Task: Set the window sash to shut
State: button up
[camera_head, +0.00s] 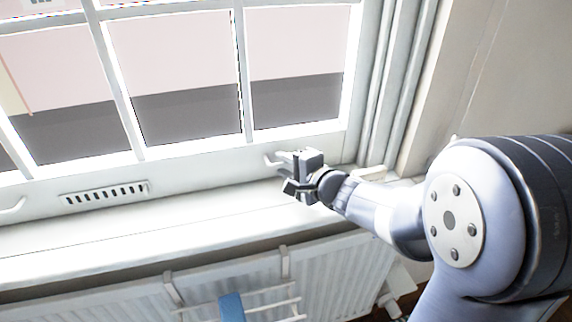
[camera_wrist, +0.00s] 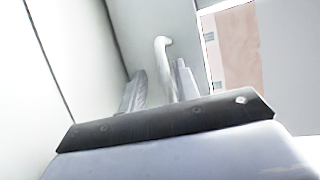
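The window sash (camera_head: 185,165) is a white frame with several panes, and its bottom rail runs just above the sill. A small white hook-shaped lift (camera_head: 270,160) sticks out of the rail near its right end. A second lift (camera_head: 12,210) is at the far left. My gripper (camera_head: 284,174) is at the right lift, over the sill. In the wrist view, my gripper's two fingers (camera_wrist: 160,78) stand apart, with the curved white lift (camera_wrist: 162,48) showing between and beyond them. I cannot tell whether they touch it. Any gap under the sash is not clear.
A slotted vent (camera_head: 105,192) is on the rail. The white sill (camera_head: 150,228) is clear left of my gripper. Below it is a radiator (camera_head: 335,275) with a hanging rack (camera_head: 265,300) and a blue cloth (camera_head: 231,307). The window jamb (camera_head: 385,90) and wall stand at right.

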jog(key=shift+r, duration=0.1)
jog(key=v, duration=1)
jog(key=shift+s+d, duration=0.25)
jog(key=shift+s, duration=0.05)
jog(key=shift+w, duration=0.1)
jog(key=x, duration=1)
jog(key=shift+w+a, duration=0.3)
jog(key=shift+r, duration=0.2)
jog(key=shift+s, duration=0.1)
